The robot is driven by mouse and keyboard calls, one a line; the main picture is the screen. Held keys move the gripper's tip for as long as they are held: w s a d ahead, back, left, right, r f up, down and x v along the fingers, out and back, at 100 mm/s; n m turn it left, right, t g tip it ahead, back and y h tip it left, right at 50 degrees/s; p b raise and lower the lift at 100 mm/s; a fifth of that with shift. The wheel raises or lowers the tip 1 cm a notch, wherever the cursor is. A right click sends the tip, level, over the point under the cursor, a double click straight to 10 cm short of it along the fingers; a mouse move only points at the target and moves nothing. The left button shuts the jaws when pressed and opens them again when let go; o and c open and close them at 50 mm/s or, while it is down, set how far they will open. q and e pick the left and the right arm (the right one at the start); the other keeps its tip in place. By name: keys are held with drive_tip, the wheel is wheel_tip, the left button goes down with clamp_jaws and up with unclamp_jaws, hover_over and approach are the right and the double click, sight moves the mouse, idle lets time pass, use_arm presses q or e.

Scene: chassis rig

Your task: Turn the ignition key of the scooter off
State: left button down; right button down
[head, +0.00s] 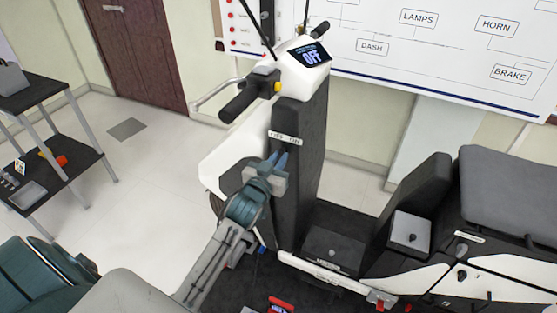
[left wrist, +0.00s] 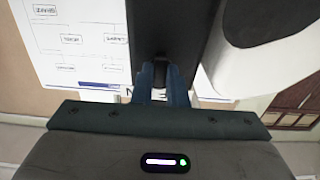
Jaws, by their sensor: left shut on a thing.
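The scooter (head: 300,117) stands upright, its dark front column facing me. Its display (head: 312,57) reads OFF. A small white label plate (head: 284,137) sits on the column just above my left gripper (head: 276,160). The blue fingers point up against the column. In the left wrist view my left gripper (left wrist: 164,84) is shut on a small dark piece, which looks like the ignition key (left wrist: 160,75). The fingers hide most of it, so its exact turn is hard to read. My right gripper is out of view.
The handlebar grip (head: 241,102) and brake lever stick out above my left gripper. The scooter's seat (head: 510,185) is at the right. A shelf cart (head: 55,178) stands at the left. A wiring board (head: 430,45) is behind. Open floor lies between cart and scooter.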

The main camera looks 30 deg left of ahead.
use_arm(q)
drive_tip(key=shift+f, duration=0.15)
drive_tip(key=c, duration=1.4)
unclamp_jaws()
drive_tip(key=shift+c, duration=0.2)
drive_tip(key=s+b, duration=0.3)
drive_tip(key=s, duration=0.7)
drive_tip(key=shift+s+d+b, duration=0.3)
drive_tip(key=shift+s+b, duration=0.1)
